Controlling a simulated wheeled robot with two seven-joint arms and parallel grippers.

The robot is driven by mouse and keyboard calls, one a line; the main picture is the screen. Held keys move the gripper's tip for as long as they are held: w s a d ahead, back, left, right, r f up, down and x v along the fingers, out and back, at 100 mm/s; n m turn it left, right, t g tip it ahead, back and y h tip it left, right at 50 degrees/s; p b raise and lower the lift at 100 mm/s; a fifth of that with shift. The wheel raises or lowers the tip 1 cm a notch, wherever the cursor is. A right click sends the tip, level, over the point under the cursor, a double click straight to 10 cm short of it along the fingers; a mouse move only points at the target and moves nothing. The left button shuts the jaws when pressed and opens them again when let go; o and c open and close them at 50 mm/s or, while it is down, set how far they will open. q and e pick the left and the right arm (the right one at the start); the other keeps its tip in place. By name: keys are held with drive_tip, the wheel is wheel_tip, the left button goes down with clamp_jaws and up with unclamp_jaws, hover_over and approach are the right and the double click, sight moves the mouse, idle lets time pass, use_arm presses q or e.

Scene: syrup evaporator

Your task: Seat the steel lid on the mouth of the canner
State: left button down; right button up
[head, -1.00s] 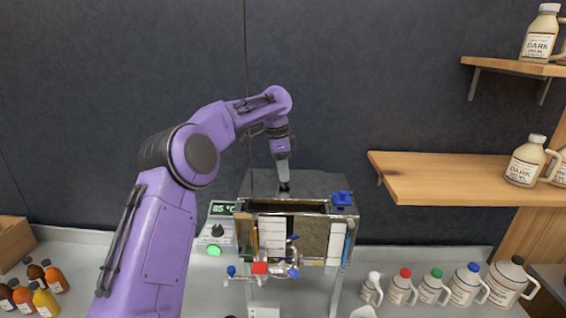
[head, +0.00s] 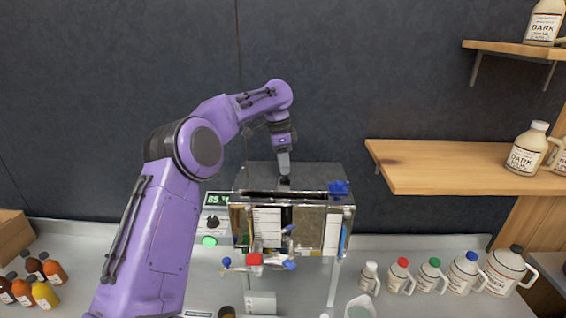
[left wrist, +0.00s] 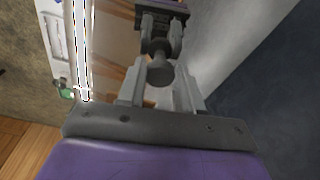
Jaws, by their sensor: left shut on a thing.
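The canner (head: 305,228) is a shiny steel box on legs at the middle of the head view, with a valve (head: 255,259) on its front. Its mouth shows as a thin dark slot behind the front rim. The steel lid (head: 315,174) is a flat, mirror-like plate at the top of the canner, looking grey from the dark wall. My left gripper (head: 285,180) is above it, shut on its knob. The left wrist view shows the fingers (left wrist: 160,92) around the knob and the reflecting lid (left wrist: 112,40). Whether the lid touches the rim cannot be told. My right gripper is not in view.
A readout box (head: 211,212) stands left of the canner, and a blue fitting (head: 339,188) sits at its right top corner. Jugs (head: 465,278) line the counter at right. Small bottles (head: 40,293) stand at left. A wooden shelf (head: 450,168) juts out at right.

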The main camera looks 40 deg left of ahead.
use_arm(q)
drive_tip(key=shift+s+r, duration=0.1)
drive_tip(key=shift+s, duration=0.05)
drive_tip(key=shift+s+f, duration=0.1)
drive_tip(key=shift+f, duration=0.25)
idle(0.4)
drive_tip(key=shift+c, duration=0.9)
unclamp_jaws()
drive_tip(key=shift+r, duration=3.5)
